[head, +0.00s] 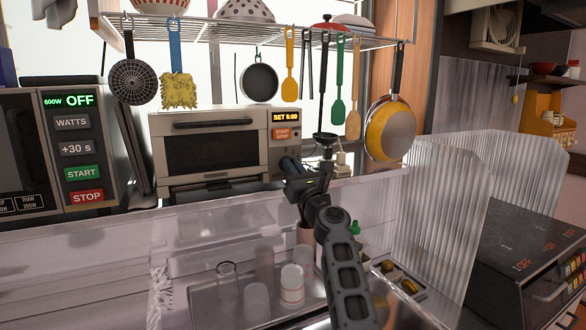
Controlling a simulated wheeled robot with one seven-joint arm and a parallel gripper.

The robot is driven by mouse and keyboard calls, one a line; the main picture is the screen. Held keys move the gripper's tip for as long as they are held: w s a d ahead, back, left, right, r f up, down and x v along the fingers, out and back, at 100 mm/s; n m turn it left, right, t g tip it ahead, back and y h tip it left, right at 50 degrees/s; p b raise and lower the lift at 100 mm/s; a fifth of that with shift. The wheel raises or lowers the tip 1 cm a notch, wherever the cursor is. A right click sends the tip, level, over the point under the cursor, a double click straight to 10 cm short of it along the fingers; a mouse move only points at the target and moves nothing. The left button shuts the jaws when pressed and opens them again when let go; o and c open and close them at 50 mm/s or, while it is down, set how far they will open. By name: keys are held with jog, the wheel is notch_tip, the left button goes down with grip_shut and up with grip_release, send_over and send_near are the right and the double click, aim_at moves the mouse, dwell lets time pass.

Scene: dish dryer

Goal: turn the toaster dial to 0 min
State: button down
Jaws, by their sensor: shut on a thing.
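The toaster (212,151) is a light-coloured oven with a dark glass door, standing on the counter in the middle of the head view. Its display (286,116) reads "SET 5:00", with an orange START/STOP button (283,133) below. My gripper (290,166) is at the lower right of the toaster's control panel, shut on the toaster dial. The dial is hidden behind the gripper, so its pointer cannot be read. My arm reaches up to it from the lower right.
A microwave (75,140) showing "600W OFF" stands to the left. Utensils and pans, including a yellow pan (388,130), hang from a rack (250,32) above. Several glasses (256,298) stand below in a clear-walled dish dryer. A ribbed clear panel (432,215) stands right of my arm.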

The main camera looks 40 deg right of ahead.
jog(key=shift+n, duration=0.5)
jog(key=n+g+y, duration=0.1)
jog(key=n+y, duration=0.1)
jog(key=n, duration=0.6)
jog(key=n+g+y, duration=0.2)
jog(key=n+y, duration=0.1)
jog(key=n, duration=0.6)
jog(key=n+g+y, duration=0.2)
jog(key=n, duration=0.6)
jog(key=shift+y+p, duration=0.3)
jog(key=shift+p, duration=0.05)
jog(key=n+g+h+p, duration=0.1)
jog(key=n+p, duration=0.1)
jog(key=n, duration=0.1)
jog(key=shift+a+n+g, duration=0.1)
jog(key=shift+n+g, duration=0.3)
jog(key=shift+f+n+g+h+p, duration=0.1)
jog(key=shift+n+g+h+p, duration=0.5)
jog(key=shift+n+h, duration=0.7)
jog(key=shift+f+n+g+h+p, duration=0.1)
jog(key=shift+n+g+h+p, duration=0.45)
jog(key=shift+n, duration=1.25)
jog(key=c, duration=1.2)
grip_release()
jog(key=shift+r, duration=0.1)
